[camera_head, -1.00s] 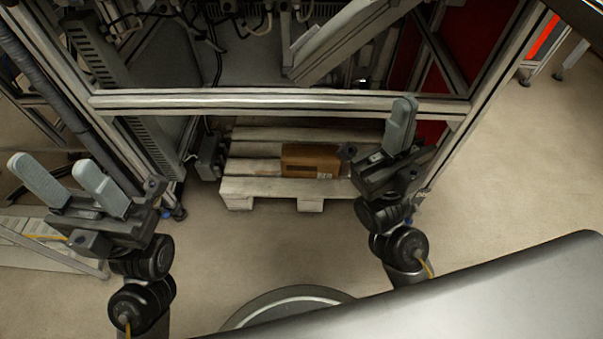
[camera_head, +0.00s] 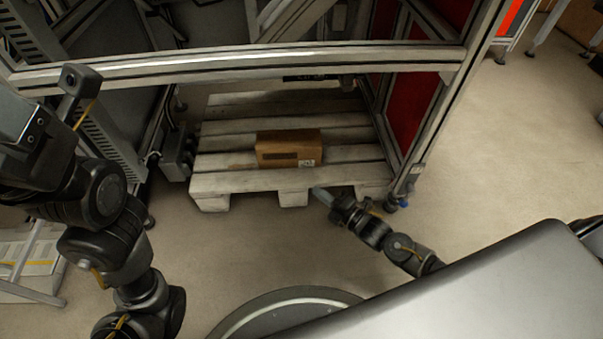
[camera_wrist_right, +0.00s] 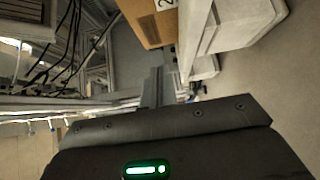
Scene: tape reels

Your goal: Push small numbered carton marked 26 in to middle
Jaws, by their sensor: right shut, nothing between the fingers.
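A brown carton (camera_head: 288,150) sits on a pale wooden pallet (camera_head: 240,181) under the machine frame, with a small white label at its lower right front. It also shows in the right wrist view (camera_wrist_right: 148,20), where part of a printed number, a 2, is visible at the edge. My right gripper (camera_head: 320,194) is shut and empty, low at the pallet's front edge, in front of and to the right of the carton. Its fingers (camera_wrist_right: 156,88) point toward the carton in the wrist view. My left gripper (camera_head: 14,115) is at the left picture edge, partly cut off; its jaw opening is unclear.
A metal frame crossbar (camera_head: 240,66) runs above the pallet. A frame post with a red panel (camera_head: 412,120) stands right of the pallet. A grey box (camera_head: 176,152) stands at its left. Open floor (camera_head: 490,150) lies to the right.

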